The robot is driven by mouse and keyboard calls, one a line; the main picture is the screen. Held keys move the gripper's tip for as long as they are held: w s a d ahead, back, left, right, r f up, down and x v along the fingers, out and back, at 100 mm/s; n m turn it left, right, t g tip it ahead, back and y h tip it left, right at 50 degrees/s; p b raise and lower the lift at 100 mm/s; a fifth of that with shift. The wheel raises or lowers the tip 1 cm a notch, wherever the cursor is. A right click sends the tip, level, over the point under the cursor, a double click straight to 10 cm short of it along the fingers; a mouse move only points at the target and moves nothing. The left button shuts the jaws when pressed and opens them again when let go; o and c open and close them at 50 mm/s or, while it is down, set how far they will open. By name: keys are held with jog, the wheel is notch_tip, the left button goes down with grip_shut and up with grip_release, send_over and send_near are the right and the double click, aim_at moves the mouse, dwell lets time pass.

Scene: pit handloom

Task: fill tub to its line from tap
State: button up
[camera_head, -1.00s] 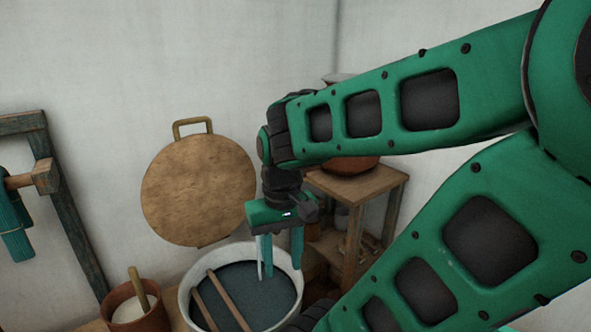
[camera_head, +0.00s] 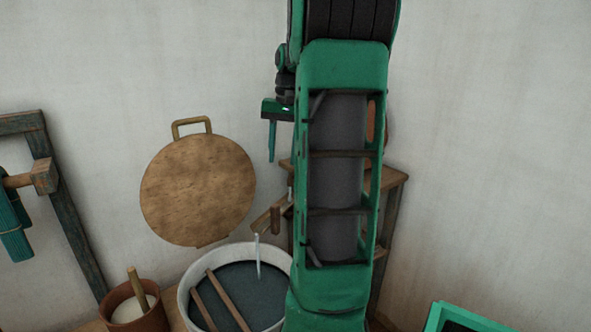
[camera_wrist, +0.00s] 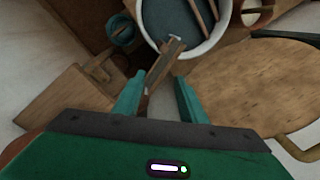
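The white tub (camera_head: 190,291) holds dark blue liquid (camera_head: 252,296), with two wooden sticks across its left side; its rim also shows in the wrist view (camera_wrist: 222,40). I cannot make out a fill line. The wooden tap (camera_head: 272,214) is above the tub's back edge, partly behind my arm. A thin pale stream (camera_head: 257,257) falls from it into the liquid. In the wrist view the tap's spout (camera_wrist: 168,57) points over the tub. My gripper (camera_wrist: 158,98) is open and empty, raised above the tap; one finger shows in the head view (camera_head: 272,142).
A round wooden board (camera_head: 198,190) is at the back wall. A terracotta pot (camera_head: 131,313) with white contents and a stick stands left of the tub. A wooden stand (camera_head: 392,200) is behind my arm. A loom frame (camera_head: 70,220) stands at the far left.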

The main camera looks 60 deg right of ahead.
jog(key=s+d+r+m+t, duration=0.1)
jog(key=d+r, duration=0.1)
jog(key=d, duration=0.8)
jog(key=f, duration=0.3)
jog(key=w+f, duration=0.1)
jog(key=f, duration=0.2)
jog(key=a+f, duration=0.1)
jog(key=f, duration=0.3)
jog(key=shift+w+f, duration=0.1)
jog(key=shift+w, duration=0.15)
